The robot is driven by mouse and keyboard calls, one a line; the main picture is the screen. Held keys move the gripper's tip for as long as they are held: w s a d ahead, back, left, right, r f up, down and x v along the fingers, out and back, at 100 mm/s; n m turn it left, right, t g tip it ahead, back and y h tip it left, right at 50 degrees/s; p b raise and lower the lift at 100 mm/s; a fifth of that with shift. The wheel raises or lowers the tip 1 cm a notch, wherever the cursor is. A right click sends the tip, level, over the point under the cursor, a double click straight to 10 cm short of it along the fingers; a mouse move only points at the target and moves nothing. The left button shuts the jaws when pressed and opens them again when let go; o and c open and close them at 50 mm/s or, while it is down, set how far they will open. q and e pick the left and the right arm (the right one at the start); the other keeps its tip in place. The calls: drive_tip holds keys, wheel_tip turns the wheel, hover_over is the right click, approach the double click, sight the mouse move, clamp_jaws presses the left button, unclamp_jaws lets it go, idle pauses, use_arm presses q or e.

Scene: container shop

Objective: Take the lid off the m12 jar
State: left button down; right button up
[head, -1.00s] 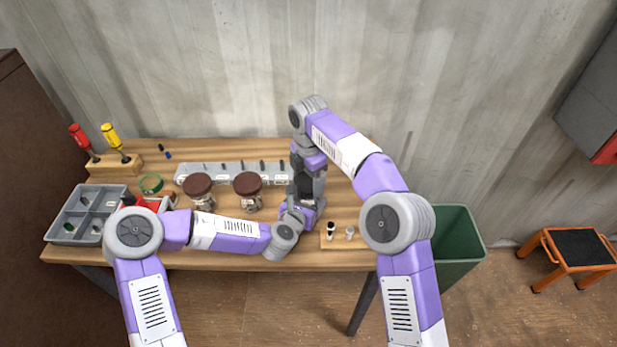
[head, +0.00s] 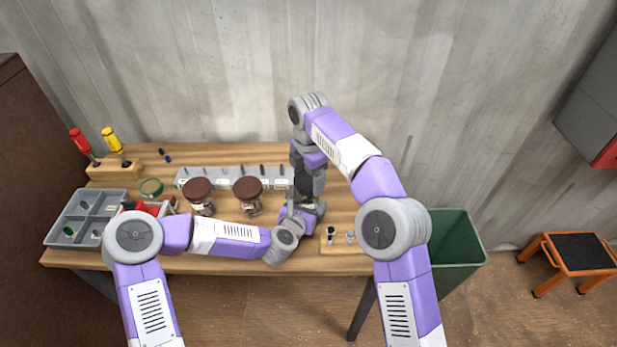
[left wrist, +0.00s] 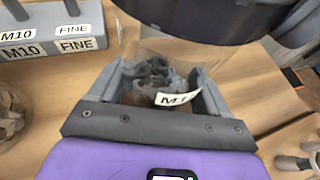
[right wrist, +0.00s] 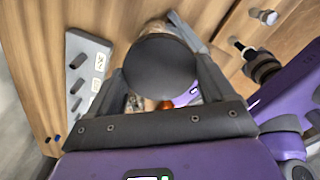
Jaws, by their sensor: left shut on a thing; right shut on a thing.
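The m12 jar, a clear jar with hardware inside and a white label reading "M1" with the rest unclear, shows in the left wrist view (left wrist: 178,98). My left gripper (left wrist: 160,90) is shut around its body. The dark round lid (right wrist: 160,68) sits between the fingers of my right gripper (right wrist: 160,75), which is shut on it. In the left wrist view a dark rounded shape spans the top, above the jar. I cannot tell whether lid and jar touch. In the head view both grippers meet right of the bench's middle, and my arms hide jar and lid.
Two brown-lidded jars (head: 198,188) (head: 247,189) stand left of my grippers. Behind them is a grey labelled rack (head: 225,174). A grey divided tray (head: 75,236) and screwdriver block (head: 112,169) are at left. A small wooden block (head: 336,248) with fittings is at right, near a green bin (head: 456,245).

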sight(309, 180)
drive_tip(key=shift+r, duration=2)
use_arm(q)
unclamp_jaws()
